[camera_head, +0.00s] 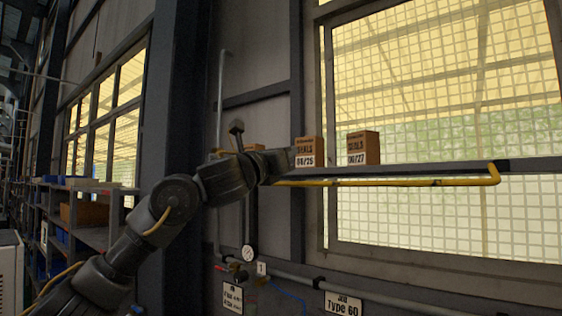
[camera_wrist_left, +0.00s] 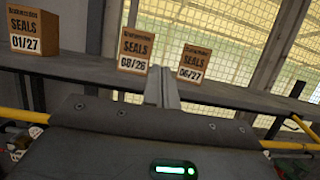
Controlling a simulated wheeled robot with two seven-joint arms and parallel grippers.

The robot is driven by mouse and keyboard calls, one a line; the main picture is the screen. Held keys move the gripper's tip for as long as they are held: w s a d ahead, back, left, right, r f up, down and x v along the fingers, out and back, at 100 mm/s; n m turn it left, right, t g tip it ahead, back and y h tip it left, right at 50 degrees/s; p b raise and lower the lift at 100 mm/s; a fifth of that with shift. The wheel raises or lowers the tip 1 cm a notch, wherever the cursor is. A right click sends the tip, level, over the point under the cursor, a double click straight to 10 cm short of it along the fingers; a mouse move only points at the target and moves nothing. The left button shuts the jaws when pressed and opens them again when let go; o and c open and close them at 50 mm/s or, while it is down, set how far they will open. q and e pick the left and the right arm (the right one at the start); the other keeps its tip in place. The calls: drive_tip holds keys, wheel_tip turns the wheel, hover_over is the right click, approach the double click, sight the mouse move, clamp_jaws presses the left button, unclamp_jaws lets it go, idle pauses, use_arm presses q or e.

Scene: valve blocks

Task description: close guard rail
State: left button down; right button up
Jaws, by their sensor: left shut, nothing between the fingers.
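The yellow guard rail (camera_head: 400,183) runs along the front of a dark shelf (camera_head: 430,168). Its right end bends upward into a short hooked tip. In the left wrist view the rail (camera_wrist_left: 25,116) shows on both sides of my wrist, which hides its middle. My left gripper (camera_head: 288,158) is at the left part of the shelf, close to the rail's left portion. In the left wrist view its two fingers (camera_wrist_left: 162,88) are together and empty, reaching over the shelf in front of the boxes. Whether it touches the rail cannot be told. My right gripper is not in view.
Cardboard SEALS boxes stand on the shelf: one marked 08/26 (camera_head: 308,151), one marked 06/27 (camera_head: 363,148), and one marked 01/27 (camera_wrist_left: 34,32) at the left. A gridded window (camera_head: 450,110) is behind. Pipes and a gauge (camera_head: 249,253) are below.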

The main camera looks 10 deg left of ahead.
use_arm(q)
drive_tip(key=shift+w+d+f, duration=0.1)
drive_tip(key=shift+w, duration=0.1)
drive_tip(key=shift+s+a+r+y, duration=0.25)
drive_tip(key=shift+s+a+y, duration=0.15)
drive_tip(key=shift+s+a, duration=0.45)
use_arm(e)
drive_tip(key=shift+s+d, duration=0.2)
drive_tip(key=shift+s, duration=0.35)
use_arm(q)
drive_tip(key=shift+w+d, duration=0.1)
drive_tip(key=shift+w, duration=0.15)
